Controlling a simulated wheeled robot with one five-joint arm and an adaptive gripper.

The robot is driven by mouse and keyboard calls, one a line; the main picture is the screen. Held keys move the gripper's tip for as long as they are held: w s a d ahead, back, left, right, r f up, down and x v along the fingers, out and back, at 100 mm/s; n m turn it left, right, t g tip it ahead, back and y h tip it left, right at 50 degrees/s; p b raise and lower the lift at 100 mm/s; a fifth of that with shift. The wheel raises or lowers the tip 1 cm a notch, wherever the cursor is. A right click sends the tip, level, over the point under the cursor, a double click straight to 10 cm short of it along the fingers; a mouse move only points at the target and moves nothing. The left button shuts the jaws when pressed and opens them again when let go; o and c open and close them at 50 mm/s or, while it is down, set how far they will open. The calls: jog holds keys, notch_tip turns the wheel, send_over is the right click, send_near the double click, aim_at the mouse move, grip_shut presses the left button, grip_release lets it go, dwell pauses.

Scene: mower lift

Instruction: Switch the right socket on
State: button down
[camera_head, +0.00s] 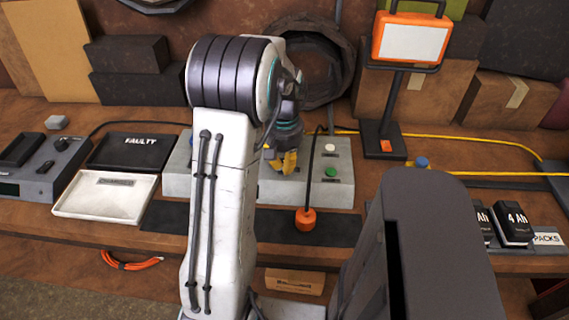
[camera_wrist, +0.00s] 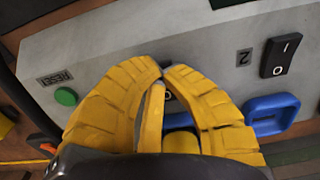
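A grey socket panel (camera_head: 340,192) stands on the bench, with white and green buttons on its right part; my arm hides much of its left part. My yellow gripper (camera_wrist: 163,68) is in front of the panel, between the green button and the rocker, fingertips together. The fingers partly hide small dark and light parts behind them.
A green button (camera_wrist: 66,96) labelled RESET is left in the wrist view. An orange plug-like piece (camera_head: 305,219) hangs on a black cable before the panel. A work lamp (camera_head: 411,40) stands behind right; a white tray (camera_head: 105,196) and black "FAULTY" box (camera_head: 131,151) lie left.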

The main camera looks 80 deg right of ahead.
jog(key=shift+r+p, duration=2.65)
jog(key=shift+r, duration=0.75)
jog(key=shift+f+m, duration=0.1)
jog(key=shift+m, duration=0.2)
jog(key=shift+m+y, duration=0.3)
jog(key=shift+y, duration=0.3)
jog(key=a+f, duration=0.1)
jog(key=a, duration=0.1)
jog(key=a+f, duration=0.1)
jog(key=a, duration=0.1)
jog(key=shift+w+f, duration=0.15)
jog(key=shift+f, duration=0.05)
jog(key=w+a+r+n+t, duration=0.1)
jog(key=w+a+r+n, duration=0.3)
jog(key=a, duration=0.8)
jog(key=w+a+r+n+t, duration=0.1)
jog(key=w+a+r+n, duration=0.3)
jog(key=w+a+n, duration=0.4)
jog(key=w+a+r+n+t+h, duration=0.1)
jog(key=w+a+r+n, duration=0.3)
jog(key=a, duration=1.1)
jog(key=shift+w+a+n+t, duration=0.45)
jog(key=shift+w+n, duration=0.75)
jog(key=shift+w, duration=1.15)
